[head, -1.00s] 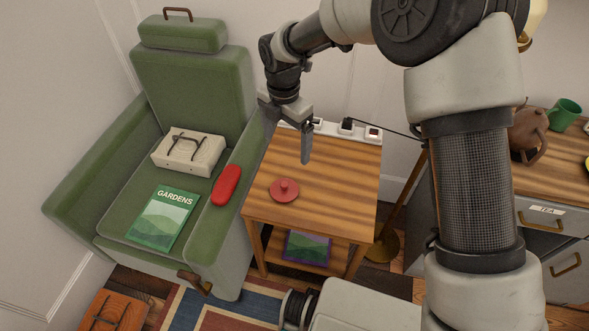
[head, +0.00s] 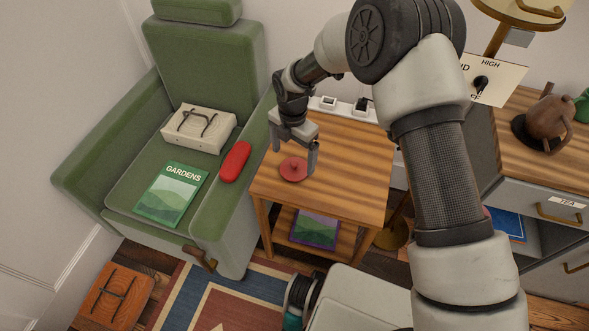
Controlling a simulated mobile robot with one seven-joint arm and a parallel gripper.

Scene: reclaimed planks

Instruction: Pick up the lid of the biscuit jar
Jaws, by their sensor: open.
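The red round lid (head: 292,171) with a small knob lies flat on the wooden side table (head: 345,187), near its left edge. My gripper (head: 294,161) is open, pointing down over the lid. One finger shows to the lid's upper left and the other at its right side. I cannot tell whether a finger touches the lid or how high the fingertips are. No jar shows on this table.
A green armchair (head: 200,60) stands close on the left, with a red case (head: 235,162) on its arm. A power strip (head: 345,108) lies along the table's back edge. The table's middle and front are clear. A brown teapot (head: 545,122) stands on the right-hand cabinet.

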